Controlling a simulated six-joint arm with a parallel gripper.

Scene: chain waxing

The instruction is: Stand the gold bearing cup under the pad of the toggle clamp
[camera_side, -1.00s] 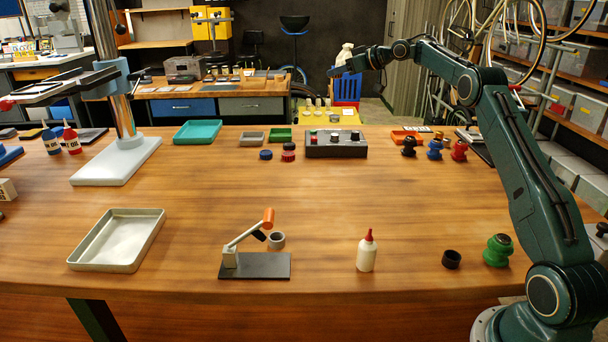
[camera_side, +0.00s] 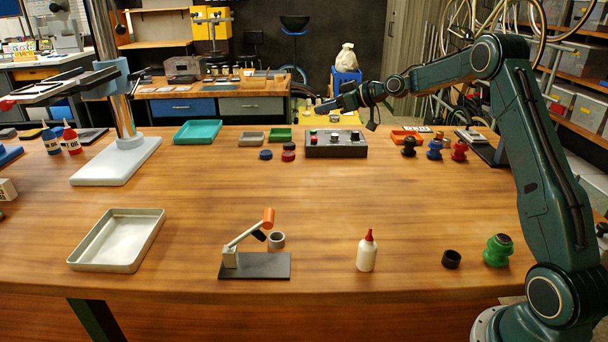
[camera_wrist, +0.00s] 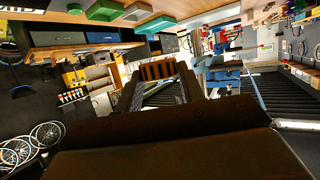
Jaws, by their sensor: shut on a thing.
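The toggle clamp (camera_side: 236,257) stands on a dark base plate (camera_side: 268,266) at the front middle of the bench, its orange-tipped lever (camera_side: 268,218) slanting up to the right. Its black pad (camera_side: 259,236) hangs clear above the plate. A grey ring-shaped cup (camera_side: 277,240) stands just behind the plate. My gripper (camera_side: 320,109) is high beyond the bench's back edge, far from the clamp. In the wrist view, an orange-brown, ribbed thing (camera_wrist: 157,70) shows between my fingertips; it appears to be the gold bearing cup, though its shape is unclear. No gold cup shows on the bench.
A white bottle with a red tip (camera_side: 366,252), a black cup (camera_side: 451,259) and a green knobbed piece (camera_side: 498,250) stand right of the clamp. A metal tray (camera_side: 117,240) lies left. A control box (camera_side: 336,144) stands at the back. The bench middle is clear.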

